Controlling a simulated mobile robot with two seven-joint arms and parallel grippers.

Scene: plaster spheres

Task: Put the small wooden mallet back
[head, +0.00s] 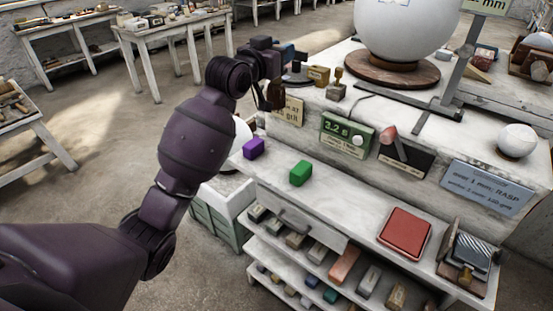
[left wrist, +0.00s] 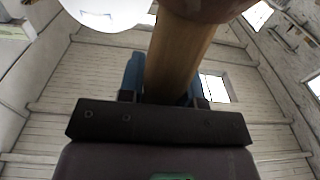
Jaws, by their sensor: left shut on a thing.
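My left gripper (head: 287,58) is at the left back end of the white workbench's upper level, with its arm coming in from the left. In the left wrist view, its blue fingers (left wrist: 163,82) are shut on the wooden handle of the small mallet (left wrist: 182,48). The handle runs up from the fingers to a darker brown, rounded part at the top edge, cut off by the frame. My right gripper is in neither view.
A large white sphere (head: 405,28) on a round wooden base stands right of the gripper. A wooden block (head: 318,75) and a small brass-topped stand (head: 337,88) are close by. Purple (head: 254,147) and green (head: 300,173) blocks and a red pad (head: 404,232) lie on the lower ledge.

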